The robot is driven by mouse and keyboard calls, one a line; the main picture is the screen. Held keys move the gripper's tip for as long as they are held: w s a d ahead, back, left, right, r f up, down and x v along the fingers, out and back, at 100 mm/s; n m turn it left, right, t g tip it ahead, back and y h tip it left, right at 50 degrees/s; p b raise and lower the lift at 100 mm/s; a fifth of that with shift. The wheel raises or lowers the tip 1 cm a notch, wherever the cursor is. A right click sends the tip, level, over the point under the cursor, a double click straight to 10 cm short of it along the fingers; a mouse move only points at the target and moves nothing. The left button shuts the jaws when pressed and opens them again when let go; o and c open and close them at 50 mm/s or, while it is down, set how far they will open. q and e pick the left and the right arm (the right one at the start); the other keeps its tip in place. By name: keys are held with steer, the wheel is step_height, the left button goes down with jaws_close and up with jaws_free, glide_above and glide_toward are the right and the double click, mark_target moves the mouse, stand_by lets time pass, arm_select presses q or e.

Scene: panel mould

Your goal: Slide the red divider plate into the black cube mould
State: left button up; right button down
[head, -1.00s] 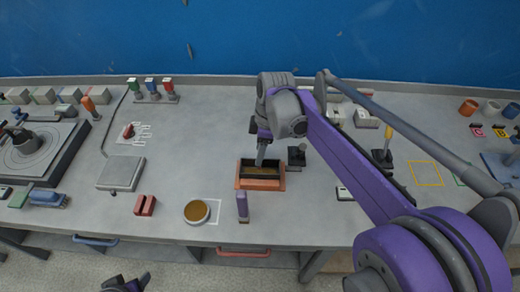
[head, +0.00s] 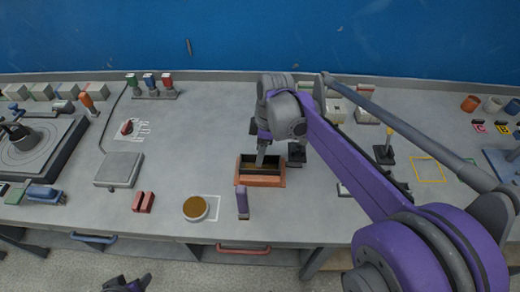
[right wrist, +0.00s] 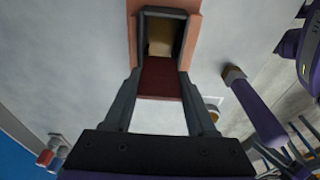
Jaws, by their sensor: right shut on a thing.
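The black cube mould (head: 246,164) sits in an orange-brown frame (head: 260,182) near the middle of the bench, with its top open. In the right wrist view the mould (right wrist: 184,16) shows a tan surface (right wrist: 165,40) inside. My right gripper (head: 261,163) points down at the mould's opening. It is shut on the dark red divider plate (right wrist: 162,77), which spans between its fingers. The plate lines up with the opening; how deep it reaches is hard to tell. My left gripper (head: 126,285) shows only partly at the bottom edge of the head view, and its jaws are unclear.
A small black stand (head: 297,154) is close on the right. The bench between the scale (head: 119,169) and mould is mostly clear.

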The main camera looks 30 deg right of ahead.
steer(key=shift+f+b, duration=0.6)
steer(key=shift+f, duration=0.5)
steer(key=shift+c, duration=0.6)
jaws_free()
steer(key=shift+r, duration=0.1)
step_height(320, 180, up, 10)
steer(key=d, duration=0.1)
steer(key=shift+s+d+r+p, duration=0.2)
steer(key=shift+s+r+p, duration=0.05)
steer(key=shift+s+p, duration=0.2)
